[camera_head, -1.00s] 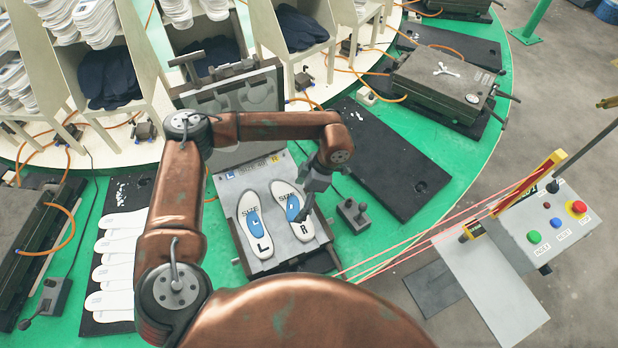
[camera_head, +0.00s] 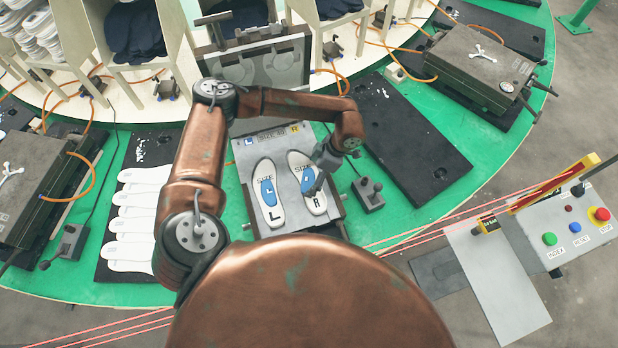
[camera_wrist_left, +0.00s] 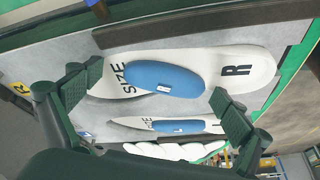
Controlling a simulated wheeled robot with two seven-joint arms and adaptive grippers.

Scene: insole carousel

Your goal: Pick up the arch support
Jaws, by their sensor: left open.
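Two white insoles marked L (camera_head: 273,213) and R (camera_head: 317,203) lie side by side on a grey plate (camera_head: 247,175). Each bears a blue arch support; the left one (camera_head: 267,190) and the right one (camera_head: 307,178) show in the head view. My left gripper (camera_head: 320,180) is over the R insole, partly covering it. In the left wrist view my open left gripper (camera_wrist_left: 158,88) has one finger on either side of the blue support (camera_wrist_left: 165,79) on the R insole. Whether it touches cannot be told. My right gripper is not in view.
An open mould lid (camera_head: 265,70) stands behind the plate. A joystick box (camera_head: 368,192) sits to its right. White insoles (camera_head: 135,225) lie on a black mat at left. A button console (camera_head: 575,230) and red light beams are at right.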

